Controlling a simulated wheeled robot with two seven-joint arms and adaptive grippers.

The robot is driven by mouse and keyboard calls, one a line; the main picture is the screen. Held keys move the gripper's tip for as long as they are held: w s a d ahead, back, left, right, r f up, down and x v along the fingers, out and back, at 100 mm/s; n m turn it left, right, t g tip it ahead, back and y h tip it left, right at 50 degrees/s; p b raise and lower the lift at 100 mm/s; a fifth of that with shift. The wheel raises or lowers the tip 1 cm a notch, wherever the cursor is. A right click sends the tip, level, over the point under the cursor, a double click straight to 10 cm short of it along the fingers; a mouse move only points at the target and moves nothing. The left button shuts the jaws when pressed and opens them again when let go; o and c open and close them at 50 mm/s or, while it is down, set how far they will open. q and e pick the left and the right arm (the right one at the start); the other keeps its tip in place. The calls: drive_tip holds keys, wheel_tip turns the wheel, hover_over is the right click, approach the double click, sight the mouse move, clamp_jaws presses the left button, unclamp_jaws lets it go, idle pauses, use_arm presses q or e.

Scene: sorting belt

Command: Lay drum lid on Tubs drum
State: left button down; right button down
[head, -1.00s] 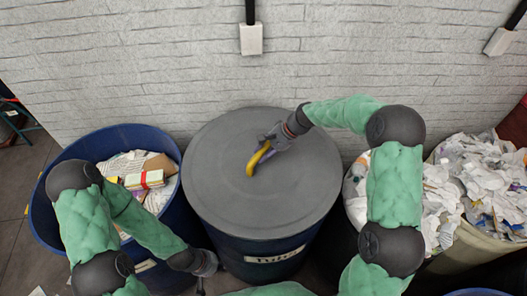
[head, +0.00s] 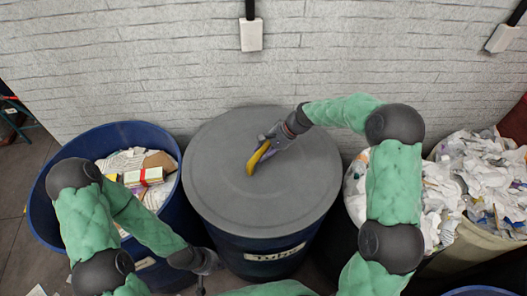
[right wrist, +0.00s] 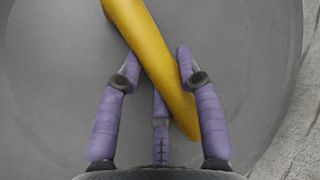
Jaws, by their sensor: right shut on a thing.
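The drum lid (head: 225,180) is a round grey disc with a yellow handle (head: 254,162) at its middle. It lies flat over the top of the blue Tubs drum (head: 235,247), whose white label faces me. The lid hides the drum's rim, so I cannot tell whether a small gap is left. My right gripper (head: 259,150) is shut on the yellow handle. In the right wrist view the handle (right wrist: 150,45) runs slantwise between the purple fingers (right wrist: 160,62). My left gripper (head: 205,265) hangs low, left of the drum, its fingers unclear.
A blue drum (head: 55,232) with paper and boxes stands at the left, partly behind my left arm. A pale bin (head: 455,248) heaped with crumpled paper stands at the right, beside another paper-filled container. A grey brick wall (head: 150,60) rises close behind the drums.

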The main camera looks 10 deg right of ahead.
drive_tip(key=shift+f, duration=0.15)
drive_tip(key=c, duration=0.7)
unclamp_jaws()
drive_tip(key=shift+c, duration=0.2)
